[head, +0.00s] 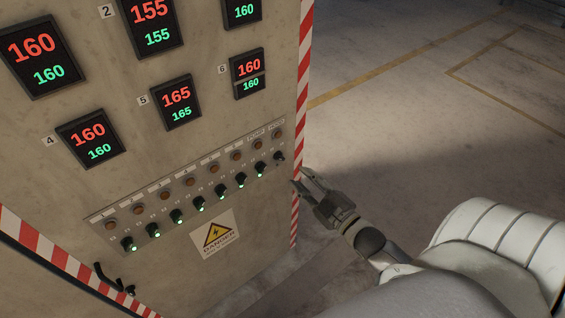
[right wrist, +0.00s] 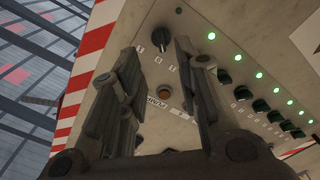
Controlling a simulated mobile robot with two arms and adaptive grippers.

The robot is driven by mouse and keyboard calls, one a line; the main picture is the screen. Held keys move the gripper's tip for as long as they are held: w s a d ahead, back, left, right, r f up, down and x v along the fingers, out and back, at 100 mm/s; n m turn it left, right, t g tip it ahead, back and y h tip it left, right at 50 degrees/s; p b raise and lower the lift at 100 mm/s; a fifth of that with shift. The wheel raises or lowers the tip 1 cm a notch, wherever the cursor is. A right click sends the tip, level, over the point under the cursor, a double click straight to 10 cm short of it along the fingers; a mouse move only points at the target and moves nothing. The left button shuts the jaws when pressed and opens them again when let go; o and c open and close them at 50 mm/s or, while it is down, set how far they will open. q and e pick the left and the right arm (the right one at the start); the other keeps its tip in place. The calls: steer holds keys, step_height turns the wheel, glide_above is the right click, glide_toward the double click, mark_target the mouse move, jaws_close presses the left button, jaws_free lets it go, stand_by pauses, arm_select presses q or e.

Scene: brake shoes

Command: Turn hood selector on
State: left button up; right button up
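The hood selector (head: 279,156) is the black knob at the right end of the lower row on the control panel (head: 215,140). No green light shows at it, while the other selectors have lit green lights. In the right wrist view the dark unlit knob (right wrist: 161,38) shows just beyond the gap between the fingertips. My right gripper (head: 300,183) is open and empty, beside the panel's right edge, a little right of and below the knob. In the right wrist view its fingers (right wrist: 157,50) are spread apart. My left gripper is not in view.
Several green-lit selectors (head: 200,204) run left along the row, below brown round indicators (head: 190,181). Temperature displays (head: 175,101) sit higher. Red-white tape (head: 301,95) borders the panel. Open concrete floor (head: 400,110) lies right.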

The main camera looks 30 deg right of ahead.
mark_target(282, 160)
steer(key=w, duration=0.5)
steer(key=w+p, duration=0.1)
steer(key=w, duration=0.2)
steer(key=shift+w+a, duration=0.25)
steer(key=shift+a, duration=0.15)
steer(key=shift+c, duration=0.2)
jaws_close()
